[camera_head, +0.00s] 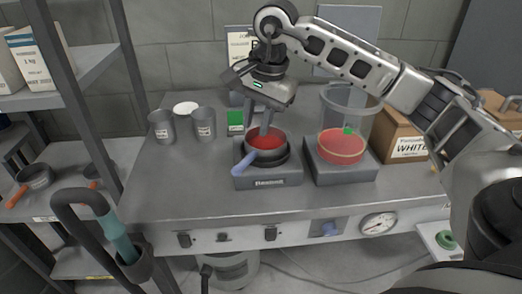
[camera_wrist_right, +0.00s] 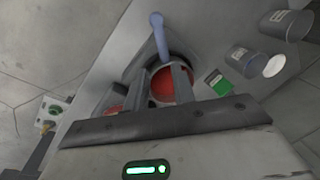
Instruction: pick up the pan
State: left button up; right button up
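The pan (camera_head: 267,144) has a blue handle (camera_head: 244,163) pointing toward the front left and red contents. It sits on the left burner block (camera_head: 268,177) on the grey bench. My right gripper (camera_head: 258,128) is above the pan, pointing down, with its fingers apart at the pan's back part. In the right wrist view the pan (camera_wrist_right: 172,86) shows between and beyond the two fingers (camera_wrist_right: 161,80), its handle (camera_wrist_right: 159,34) pointing away. Whether a finger touches the pan I cannot tell. My left gripper is not in view.
A glass vessel with red contents (camera_head: 341,146) stands on the right burner block (camera_head: 340,174). Grey cups (camera_head: 204,124), a green block (camera_head: 235,121) and a cardboard box (camera_head: 400,140) stand behind. Shelves (camera_head: 85,150) with other pans are at left. The bench front left is clear.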

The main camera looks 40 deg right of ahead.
aim_at(248, 157)
jog(key=w+f, duration=0.1)
jog(key=f, duration=0.7)
jog(key=w+a+f+p, duration=0.1)
jog(key=f, duration=0.2)
jog(key=shift+w+f, duration=0.3)
jog(key=shift+f, duration=0.1)
grip_shut()
